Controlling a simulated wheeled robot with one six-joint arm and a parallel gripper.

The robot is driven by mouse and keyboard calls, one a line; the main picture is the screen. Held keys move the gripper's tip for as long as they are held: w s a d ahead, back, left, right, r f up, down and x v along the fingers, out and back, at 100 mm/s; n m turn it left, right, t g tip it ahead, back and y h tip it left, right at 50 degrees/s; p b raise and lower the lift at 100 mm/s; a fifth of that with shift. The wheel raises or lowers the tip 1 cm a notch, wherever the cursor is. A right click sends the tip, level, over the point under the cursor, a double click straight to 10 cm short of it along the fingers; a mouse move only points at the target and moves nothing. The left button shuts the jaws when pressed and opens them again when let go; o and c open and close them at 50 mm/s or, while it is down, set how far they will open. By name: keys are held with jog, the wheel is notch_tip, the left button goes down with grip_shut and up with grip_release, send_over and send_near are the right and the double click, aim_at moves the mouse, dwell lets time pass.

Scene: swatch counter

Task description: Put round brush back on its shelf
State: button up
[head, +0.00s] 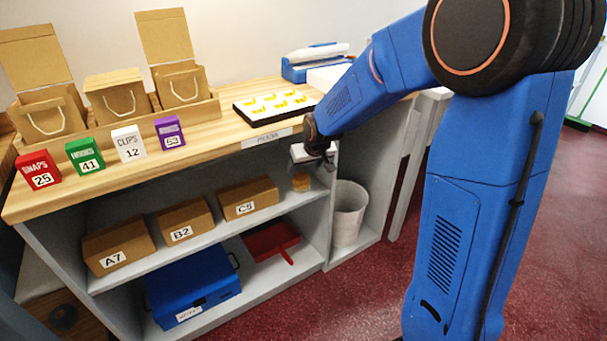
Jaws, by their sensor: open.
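A small, round tan object (300,182), which looks like the round brush, sits at the right end of the middle shelf (262,217), right of the box marked C5. My gripper (322,163) is open at the counter's front edge, just above and to the right of the tan object. They look apart, though the depth between them is hard to judge. The fingers are small and dark here, and I see nothing held between them.
Boxes A7 (118,247), B2 (185,221) and C5 (249,198) fill the shelf to the left. Below are a blue case (193,287) and a red dustpan (270,241). A pale bin (348,213) stands right of the divider. A sample tray (273,104) lies on the counter.

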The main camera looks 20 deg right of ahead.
jog(key=s+d+r, duration=0.2)
jog(key=s+r, duration=0.3)
jog(key=s, duration=0.5)
jog(key=s+d+r, duration=0.3)
jog(key=s+r, duration=0.3)
jog(key=s, duration=0.5)
jog(key=s+d+m+g, duration=0.1)
jog(key=s+d, duration=0.1)
jog(key=s, duration=1.7)
jog(key=shift+r+h, duration=0.15)
jog(key=shift+h, duration=0.15)
jog(key=shift+s+r, duration=0.1)
jog(key=shift+r, duration=2.4)
jog(key=shift+s, duration=0.1)
jog(key=s, duration=1.3)
jog(key=shift+s, duration=0.4)
